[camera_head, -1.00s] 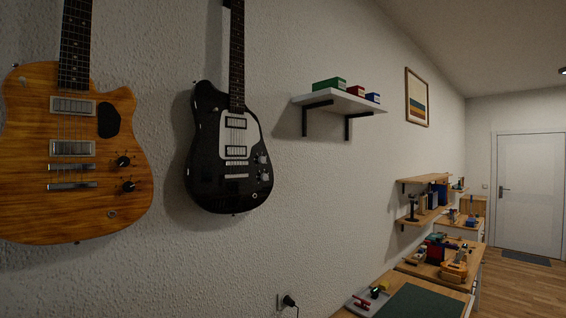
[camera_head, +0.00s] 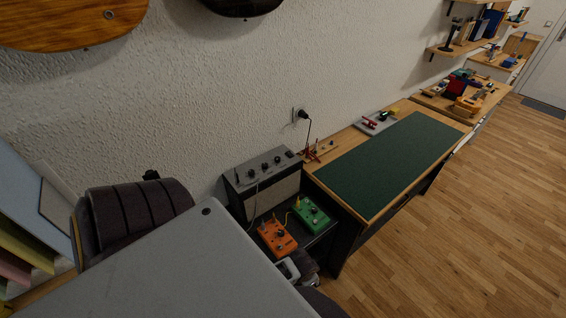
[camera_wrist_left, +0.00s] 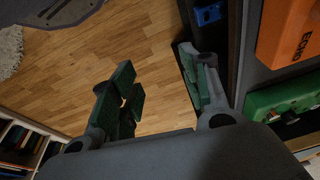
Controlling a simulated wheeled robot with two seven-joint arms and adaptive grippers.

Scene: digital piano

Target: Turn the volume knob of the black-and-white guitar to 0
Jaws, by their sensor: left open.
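Only the lower end of the black-and-white guitar (camera_head: 240,6) shows, at the top edge of the head view. Its volume knob is out of the frame. My left gripper (camera_head: 292,270) is low in the head view, just below the orange pedal and far from the guitar. Most of it is hidden there. In the left wrist view its green-padded fingers (camera_wrist_left: 156,68) stand apart with only wooden floor between them. My right gripper is not in view.
An amplifier (camera_head: 262,180) stands against the wall. The orange pedal (camera_head: 277,238) and a green pedal (camera_head: 308,213) lie in front of it. A desk with a green mat (camera_head: 390,165) is to the right. A wooden guitar (camera_head: 70,25) hangs top left. The right floor is clear.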

